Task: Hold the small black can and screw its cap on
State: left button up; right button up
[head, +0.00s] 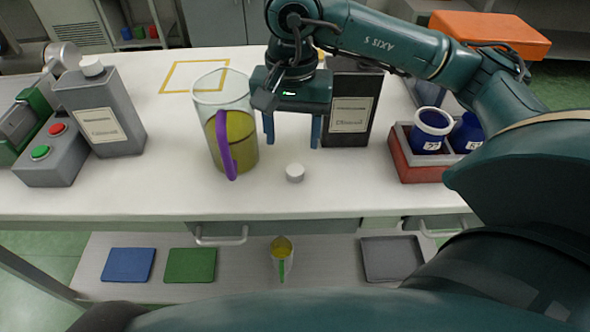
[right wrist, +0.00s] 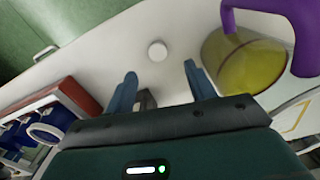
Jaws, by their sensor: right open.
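The small black can (head: 352,108) stands upright on the white table behind my right gripper, its label facing me; the gripper and arm hide its top. A small white cap (head: 295,172) lies on the table in front of it, and also shows in the right wrist view (right wrist: 157,51). My right gripper (head: 292,138) is open and empty, its blue fingers pointing down, above and behind the cap. In the right wrist view the cap appears beyond the fingertips (right wrist: 160,70), touching neither. My left gripper is out of view.
A jug (head: 243,142) of yellow-green liquid with a purple handle stands close left of the right gripper. A grey capped can (head: 108,118) and a button box (head: 50,155) stand left. A red-grey crate (head: 418,172) holds blue pots at right. The front table strip is clear.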

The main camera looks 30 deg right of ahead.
aim_at(295, 169)
jog(key=shift+f, duration=1.35)
jog(key=shift+f, duration=0.1)
jog(key=f, duration=0.5)
jog(key=shift+d, duration=0.25)
jog(key=c, duration=1)
